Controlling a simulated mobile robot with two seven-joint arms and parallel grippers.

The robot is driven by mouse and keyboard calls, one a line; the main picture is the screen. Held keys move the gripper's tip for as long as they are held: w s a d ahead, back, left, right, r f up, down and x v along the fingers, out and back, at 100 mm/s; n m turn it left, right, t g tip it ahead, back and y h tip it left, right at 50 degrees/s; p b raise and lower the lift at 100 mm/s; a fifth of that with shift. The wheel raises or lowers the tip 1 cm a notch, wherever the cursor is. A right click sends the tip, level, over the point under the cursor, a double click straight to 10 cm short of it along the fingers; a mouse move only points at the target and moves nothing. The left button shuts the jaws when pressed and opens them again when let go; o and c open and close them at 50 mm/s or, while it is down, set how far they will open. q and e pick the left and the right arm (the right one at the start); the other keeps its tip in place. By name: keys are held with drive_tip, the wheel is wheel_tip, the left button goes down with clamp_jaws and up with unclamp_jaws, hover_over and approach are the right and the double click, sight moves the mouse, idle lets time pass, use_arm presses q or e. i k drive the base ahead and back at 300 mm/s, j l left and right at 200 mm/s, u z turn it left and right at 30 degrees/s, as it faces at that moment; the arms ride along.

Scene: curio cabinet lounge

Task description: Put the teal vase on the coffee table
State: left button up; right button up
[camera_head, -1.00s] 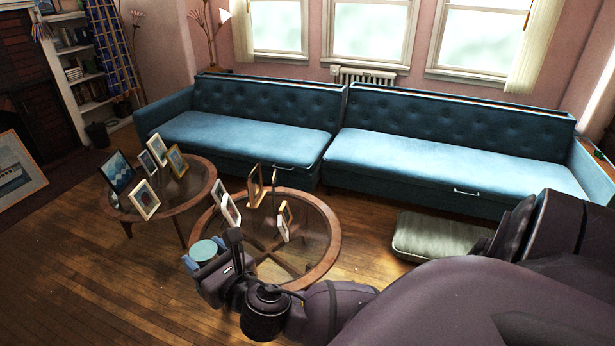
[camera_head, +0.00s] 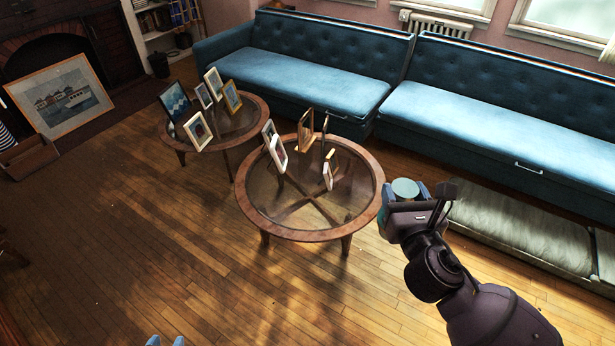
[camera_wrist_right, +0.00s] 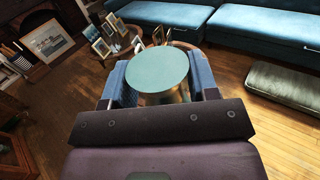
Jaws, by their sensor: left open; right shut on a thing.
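The teal vase (camera_head: 405,188) is held by my right gripper (camera_head: 403,197), just off the right edge of the nearer coffee table in the head view. In the right wrist view the vase (camera_wrist_right: 157,70) shows its round teal top between the blue fingers of the right gripper (camera_wrist_right: 158,88). The nearer coffee table (camera_head: 290,235) is round, with a wooden rim and a glass top. The vase's lower part is mostly hidden.
Several picture frames (camera_head: 328,170) stand on the back half of the nearer table; its front glass is bare. A second round table (camera_head: 175,140) with more frames stands behind left. A blue sofa (camera_head: 290,65) runs along the back, and a green cushion (camera_head: 510,225) lies at right.

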sight(297, 213)
drive_tip(key=i+j, duration=0.55)
drive_tip(key=j, duration=0.25)
drive_tip(key=i+j, duration=0.3)
drive_tip(key=j+z, duration=0.05)
